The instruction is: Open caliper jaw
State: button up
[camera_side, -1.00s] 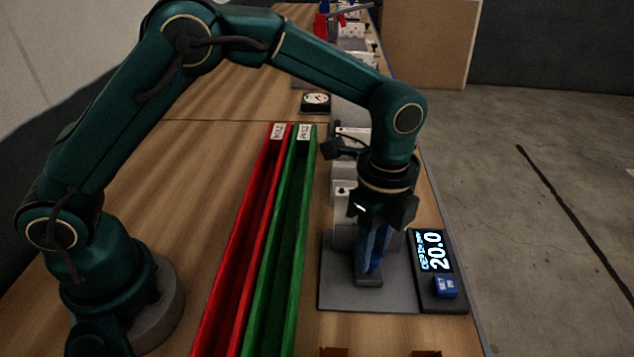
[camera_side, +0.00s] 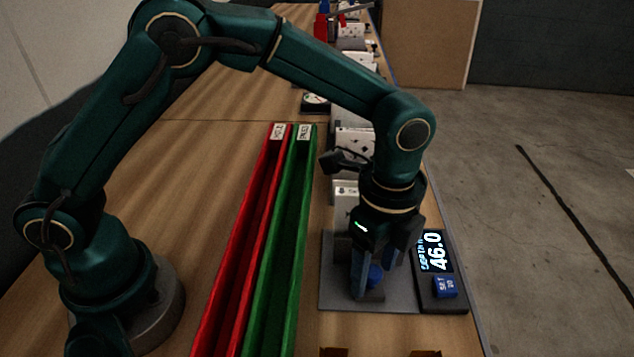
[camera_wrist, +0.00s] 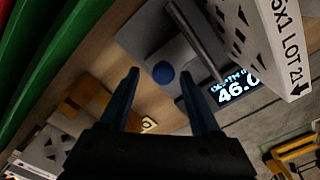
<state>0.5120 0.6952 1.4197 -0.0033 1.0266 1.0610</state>
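The caliper is a grey base plate (camera_side: 335,298) with a dark display (camera_side: 432,252) on its right reading 46.0. The display also shows in the wrist view (camera_wrist: 232,90). A round blue knob (camera_wrist: 163,73) lies between my fingertips, with gaps on both sides, in the wrist view; it shows partly in the side view (camera_side: 376,275). A grey bar (camera_wrist: 194,38) crosses the plate beyond it. My gripper (camera_side: 372,290) is open, pointing down over the plate's front part. My wrist hides much of the jaw in the side view.
A red trough (camera_side: 240,250) and a green trough (camera_side: 283,250) run along the left. A white perforated box (camera_wrist: 262,40) stands behind the plate. A blue button (camera_side: 445,288) sits below the display. Cardboard-coloured pieces (camera_side: 426,353) are at the front edge.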

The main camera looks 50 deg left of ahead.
aim_at(373, 274)
jog(key=shift+r, duration=0.1)
jog(key=shift+r, duration=2.5)
jog(key=s+a+r+n+t, duration=0.2)
jog(key=a+r+n+t, duration=0.3)
jog(key=a+r, duration=0.55)
jog(key=s+a+f+n, duration=0.4)
jog(key=s+n, duration=0.6)
jog(key=n, duration=0.3)
jog(key=shift+a+t, duration=0.3)
jog(key=shift+a, duration=0.6)
